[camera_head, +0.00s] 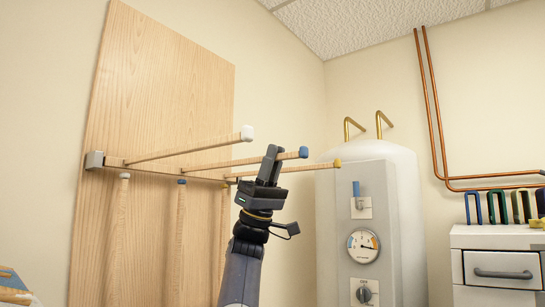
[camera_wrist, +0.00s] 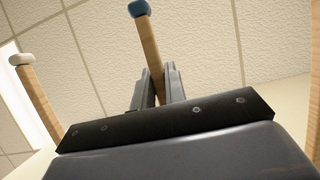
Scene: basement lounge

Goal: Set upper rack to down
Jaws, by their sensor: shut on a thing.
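The upper rack (camera_head: 190,149) is on a tall wooden board (camera_head: 165,75) on the left wall. Its three wooden rods stick out from the board, roughly level, with white (camera_head: 247,132), blue (camera_head: 303,152) and yellow (camera_head: 337,163) tips. My gripper (camera_head: 270,162) is shut on the blue-tipped rod, a little short of its tip. In the wrist view the rod (camera_wrist: 150,52) passes between the two fingers (camera_wrist: 158,88) and its blue cap (camera_wrist: 139,8) sticks out beyond them. The white-tipped rod (camera_wrist: 38,100) shows at the left there.
Below, upright rods (camera_head: 120,230) with white and blue caps stand along the board. A white tank (camera_head: 395,215) with a gauge and brass pipes stands right of my arm. A drawer cabinet (camera_head: 495,240) is at the far right. Open air lies above the rack.

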